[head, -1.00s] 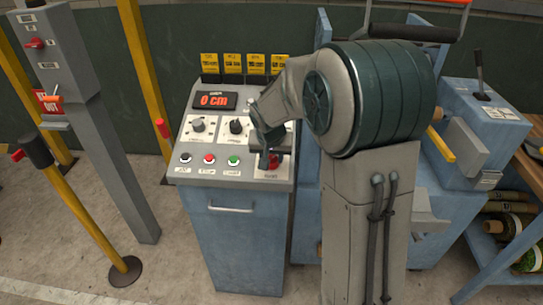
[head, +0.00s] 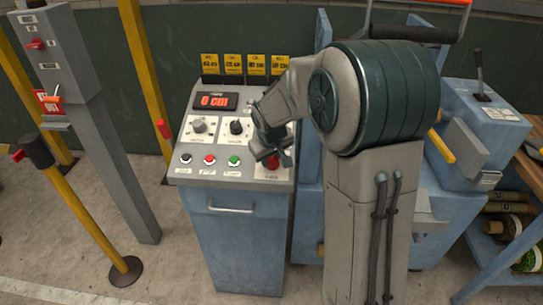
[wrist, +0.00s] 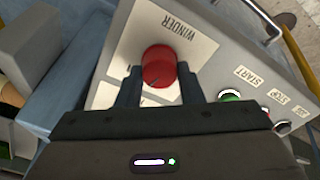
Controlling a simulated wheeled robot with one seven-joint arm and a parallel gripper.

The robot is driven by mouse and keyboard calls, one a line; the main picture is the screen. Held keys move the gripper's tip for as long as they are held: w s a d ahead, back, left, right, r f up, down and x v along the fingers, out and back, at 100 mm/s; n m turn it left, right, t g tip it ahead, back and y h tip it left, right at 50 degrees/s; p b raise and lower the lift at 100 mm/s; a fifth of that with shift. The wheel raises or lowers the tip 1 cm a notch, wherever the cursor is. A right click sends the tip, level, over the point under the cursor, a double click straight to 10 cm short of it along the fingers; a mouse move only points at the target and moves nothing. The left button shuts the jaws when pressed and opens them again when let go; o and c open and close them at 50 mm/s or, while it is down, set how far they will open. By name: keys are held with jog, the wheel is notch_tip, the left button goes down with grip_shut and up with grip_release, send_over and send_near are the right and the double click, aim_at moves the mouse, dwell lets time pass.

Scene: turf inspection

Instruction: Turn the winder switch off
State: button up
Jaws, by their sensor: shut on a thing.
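The winder switch is a round red knob (wrist: 158,66) on a white plate lettered WINDER, on the sloping top of the control console (head: 230,178). In the head view the red knob (head: 273,163) shows only in part at the console's front right corner, behind my gripper. My gripper (wrist: 158,82) is shut on the knob, with one dark finger on each side of it. In the head view my gripper (head: 271,157) is turned at an angle over the knob. The knob's pointer mark is too unclear to read.
Black, red and green buttons (head: 234,160) line the console's front edge left of the knob. Two dials (head: 236,127) and a display reading 0 cm (head: 215,101) sit behind them. A grey post with a switch box (head: 75,60) stands at left.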

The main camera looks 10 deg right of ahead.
jog(key=n+p, duration=0.2)
jog(key=n, duration=0.3)
jog(key=shift+r+n, duration=0.15)
jog(key=shift+n, duration=0.25)
jog(key=n+p, duration=0.2)
jog(key=n, duration=0.3)
jog(key=shift+s+a, duration=0.1)
jog(key=shift+n+p, duration=0.3)
jog(key=o, duration=1)
jog(key=shift+c, duration=0.2)
jog(key=d+v, duration=0.1)
jog(key=v, duration=1.2)
jog(key=shift+a+r, duration=0.3)
jog(key=shift+a, duration=0.1)
jog(key=shift+s, duration=0.1)
